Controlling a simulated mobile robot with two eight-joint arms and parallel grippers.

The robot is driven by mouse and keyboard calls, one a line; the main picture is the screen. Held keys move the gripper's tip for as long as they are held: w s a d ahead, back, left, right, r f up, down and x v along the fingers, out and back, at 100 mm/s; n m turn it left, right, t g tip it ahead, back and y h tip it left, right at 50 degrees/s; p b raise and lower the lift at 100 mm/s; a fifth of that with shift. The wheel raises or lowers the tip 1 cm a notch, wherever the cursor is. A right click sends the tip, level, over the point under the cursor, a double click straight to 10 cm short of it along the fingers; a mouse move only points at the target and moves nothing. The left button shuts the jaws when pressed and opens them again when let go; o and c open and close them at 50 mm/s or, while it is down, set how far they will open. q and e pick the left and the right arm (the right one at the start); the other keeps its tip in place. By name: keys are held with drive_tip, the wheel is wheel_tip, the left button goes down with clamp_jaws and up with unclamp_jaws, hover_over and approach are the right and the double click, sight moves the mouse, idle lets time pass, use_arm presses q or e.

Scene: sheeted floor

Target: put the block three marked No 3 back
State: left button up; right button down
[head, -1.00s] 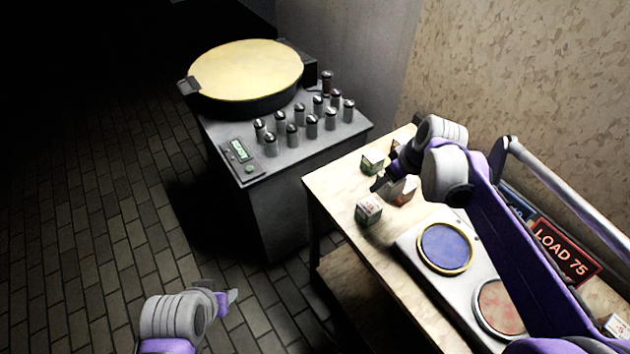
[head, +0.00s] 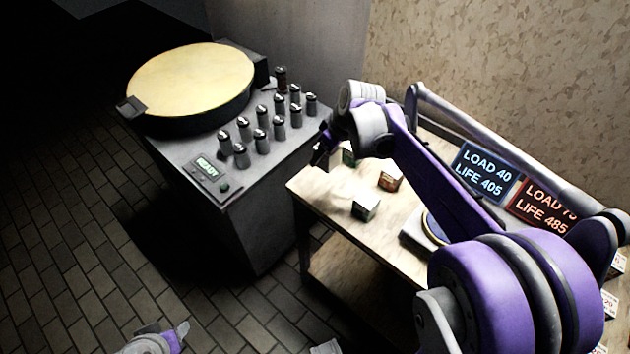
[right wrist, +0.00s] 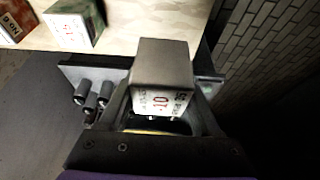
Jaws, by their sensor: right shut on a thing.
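My right gripper (head: 322,157) is at the back left edge of the table, beside the machine. I cannot tell from the print which block is No 3. My left gripper (head: 182,330) is low over the floor, its jaws unclear.
The grey machine (head: 250,225) stands left of the table (head: 315,190), with a round yellow plate (head: 190,80), several upright pegs (head: 262,140) and a display (head: 207,167) reading READY. Signs for LOAD 40 (head: 484,172) and LOAD 75 (head: 541,205) stand behind. Floor at left is clear.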

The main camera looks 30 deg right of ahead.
hover_over(319, 181)
drive_tip(key=s, duration=0.1)
drive_tip(key=f, duration=0.4)
drive_tip(key=shift+s+d+f, duration=0.2)
drive_tip(key=shift+d+f, duration=0.2)
drive_tip(key=shift+f+b, duration=0.4)
drive_tip(key=shift+f, duration=1.8)
drive_tip(key=shift+f, duration=0.1)
drive_tip(key=shift+c, duration=0.4)
unclamp_jaws()
